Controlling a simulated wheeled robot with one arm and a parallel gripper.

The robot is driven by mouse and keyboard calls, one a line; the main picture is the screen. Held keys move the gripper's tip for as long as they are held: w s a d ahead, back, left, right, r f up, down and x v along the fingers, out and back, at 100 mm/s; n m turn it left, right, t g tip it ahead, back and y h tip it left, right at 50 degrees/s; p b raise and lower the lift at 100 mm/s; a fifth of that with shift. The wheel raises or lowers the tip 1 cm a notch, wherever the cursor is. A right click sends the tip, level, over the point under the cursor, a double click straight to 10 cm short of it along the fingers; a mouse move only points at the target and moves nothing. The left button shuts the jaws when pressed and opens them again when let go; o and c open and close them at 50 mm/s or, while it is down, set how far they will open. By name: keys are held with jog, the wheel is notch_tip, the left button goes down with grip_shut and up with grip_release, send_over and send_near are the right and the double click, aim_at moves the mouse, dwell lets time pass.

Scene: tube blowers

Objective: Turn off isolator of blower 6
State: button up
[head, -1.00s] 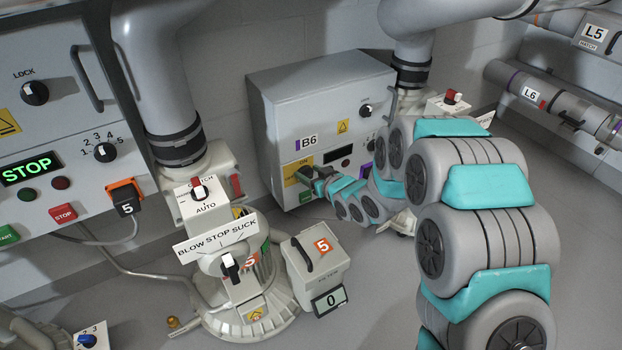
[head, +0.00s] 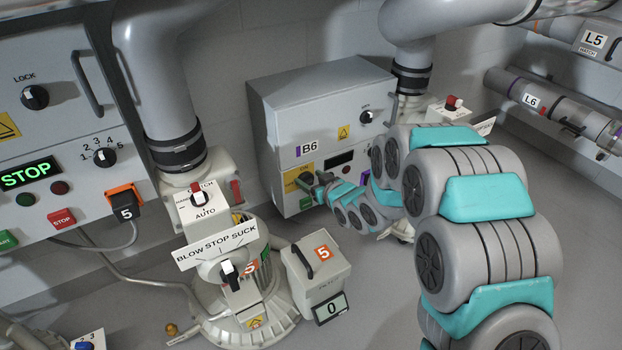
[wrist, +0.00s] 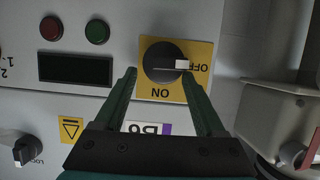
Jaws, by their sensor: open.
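The isolator of blower 6 is a round black knob (wrist: 160,61) on a yellow plate in the wrist view, which shows the panel upside down. The knob's white mark is on its right side, towards the word OFF; the word ON is below the knob. In the head view the yellow plate (head: 299,170) is on the front of the grey B6 cabinet (head: 320,85), partly behind my gripper (head: 311,186). In the wrist view my gripper (wrist: 159,75) is open, its fingertips at the knob's lower left and lower right. I cannot tell whether they touch it.
Blower 5 (head: 250,315), with its sign and selector, stands left of the B6 cabinet. A control panel (head: 60,120) fills the far left. The pipe labelled L6 (head: 555,105) runs along the right. Bare floor shows at the lower right (head: 590,260).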

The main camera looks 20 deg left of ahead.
jog(key=f, duration=0.1)
jog(key=s+f, duration=0.1)
jog(key=f, duration=0.1)
jog(key=shift+s+d+f+g, duration=0.15)
jog(key=shift+s+d+g, duration=0.15)
jog(key=shift+s, duration=0.1)
jog(key=s+d+r, duration=0.3)
jog(key=d+r, duration=0.2)
jog(key=r, duration=0.1)
jog(key=shift+p, duration=0.45)
jog(key=shift+a, duration=0.1)
